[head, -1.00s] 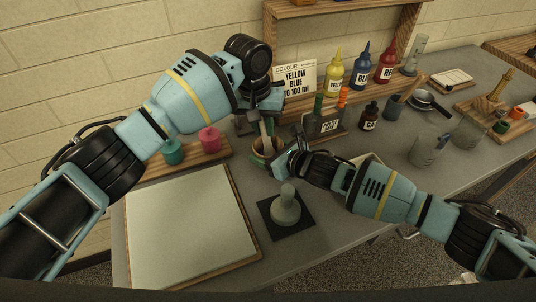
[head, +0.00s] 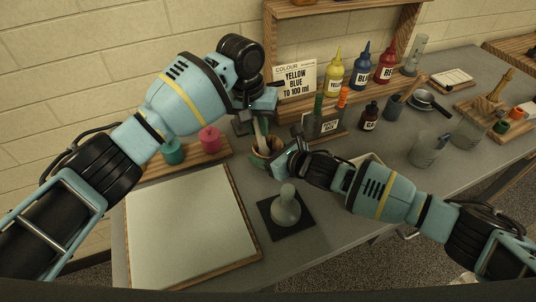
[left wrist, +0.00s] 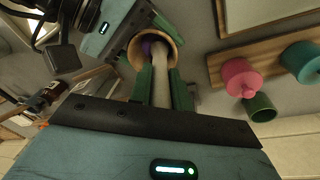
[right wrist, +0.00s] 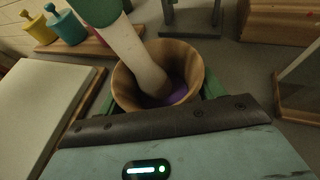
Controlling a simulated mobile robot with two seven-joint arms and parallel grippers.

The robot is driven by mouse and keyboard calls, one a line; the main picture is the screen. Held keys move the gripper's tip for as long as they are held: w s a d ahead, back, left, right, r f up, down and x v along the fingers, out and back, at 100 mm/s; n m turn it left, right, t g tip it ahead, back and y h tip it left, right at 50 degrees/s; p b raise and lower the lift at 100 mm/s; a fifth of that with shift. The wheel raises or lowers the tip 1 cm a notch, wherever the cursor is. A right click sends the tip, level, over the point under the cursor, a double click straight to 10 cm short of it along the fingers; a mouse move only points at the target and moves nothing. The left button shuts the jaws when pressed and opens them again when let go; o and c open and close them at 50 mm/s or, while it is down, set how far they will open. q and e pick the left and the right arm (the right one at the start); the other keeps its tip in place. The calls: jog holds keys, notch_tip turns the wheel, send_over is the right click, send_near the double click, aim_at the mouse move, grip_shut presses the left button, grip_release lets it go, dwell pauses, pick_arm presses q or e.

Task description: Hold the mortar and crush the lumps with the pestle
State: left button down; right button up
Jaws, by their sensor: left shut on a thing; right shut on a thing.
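The wooden mortar (head: 277,146) stands on the grey table behind the black mat. The right wrist view shows its round rim (right wrist: 193,50) and purple material (right wrist: 180,97) in the bottom; single lumps cannot be made out. My right gripper (head: 280,158) is shut on the mortar from the right side, one green finger on each side of it. My left gripper (head: 259,113) is shut on the pale pestle (head: 260,132) above the mortar. The pestle's rounded end (right wrist: 152,82) is inside the bowl, tilted, at the purple; whether it touches the bottom is hard to tell.
A white-topped board (head: 185,225) lies at front left. Pink (head: 210,140) and teal (head: 173,152) pots stand at left. A bottle rack and sign (head: 297,78) are behind.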

pick_arm(q)
jog(key=shift+s+f, duration=0.1)
jog(key=shift+s, duration=0.05)
pick_arm(e)
jog(key=shift+r, duration=0.1)
pick_arm(q)
jog(key=shift+s+d, duration=0.15)
jog(key=shift+s, duration=0.05)
jog(key=shift+d, duration=0.1)
jog(key=shift+s+d, duration=0.1)
jog(key=shift+d, duration=0.2)
jog(key=shift+w+d, duration=0.1)
jog(key=shift+w, duration=0.3)
